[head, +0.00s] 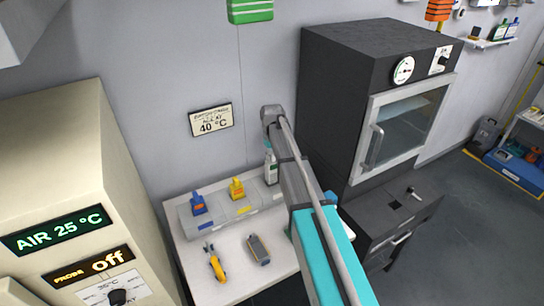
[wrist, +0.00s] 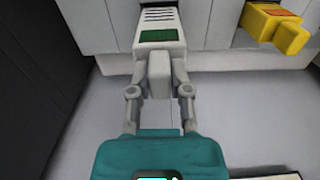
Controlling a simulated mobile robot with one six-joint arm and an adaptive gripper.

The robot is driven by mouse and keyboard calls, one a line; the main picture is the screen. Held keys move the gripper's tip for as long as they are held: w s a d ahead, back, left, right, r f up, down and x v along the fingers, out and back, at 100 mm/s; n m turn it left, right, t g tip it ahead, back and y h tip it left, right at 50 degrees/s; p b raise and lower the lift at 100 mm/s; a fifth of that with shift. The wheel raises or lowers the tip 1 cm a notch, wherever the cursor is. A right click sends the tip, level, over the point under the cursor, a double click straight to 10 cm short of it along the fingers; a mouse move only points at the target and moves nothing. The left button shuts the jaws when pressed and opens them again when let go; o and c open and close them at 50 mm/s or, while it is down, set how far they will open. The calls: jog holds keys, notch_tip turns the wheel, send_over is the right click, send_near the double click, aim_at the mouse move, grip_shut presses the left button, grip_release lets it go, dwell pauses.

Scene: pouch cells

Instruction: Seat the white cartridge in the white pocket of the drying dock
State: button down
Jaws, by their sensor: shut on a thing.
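The white cartridge (head: 271,167) stands roughly upright at the right end of the grey drying dock (head: 222,222) in the head view. In the wrist view, the white cartridge (wrist: 158,24) shows a green patch, dark slots and a grey grip block. My gripper (wrist: 161,68) is shut on that grey block, one finger on each side. In the head view, only a bit of my teal gripper (head: 267,147) shows above the cartridge. The white pocket is hidden by the cartridge and my arm, so I cannot tell how deep the cartridge sits.
A blue cartridge (head: 198,203) and a yellow cartridge (head: 236,189) stand in the dock to the left. A yellow tool (head: 216,264) and a grey device (head: 259,249) lie on the white table (head: 236,283) in front. A dark oven (head: 340,95) stands to the right.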

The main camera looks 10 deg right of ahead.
aim_at(272, 166)
jog(key=shift+f+b, duration=2.9)
jog(key=shift+f, duration=0.1)
dwell(0.3)
jog(key=shift+c, duration=2.4)
grip_release()
jog(key=shift+r, duration=0.2)
notch_tip(272, 166, up, 12)
jog(key=p, duration=1.2)
jog(key=shift+f, duration=0.2)
jog(key=s+f+m+b, duration=0.1)
jog(key=s+f+b, duration=0.1)
jog(key=s, duration=1.2)
jog(key=s+f+m+b, duration=0.2)
jog(key=s+f+b, duration=0.1)
jog(key=s, duration=1.2)
jog(key=shift+f+m, duration=0.15)
jog(key=shift+m, duration=0.15)
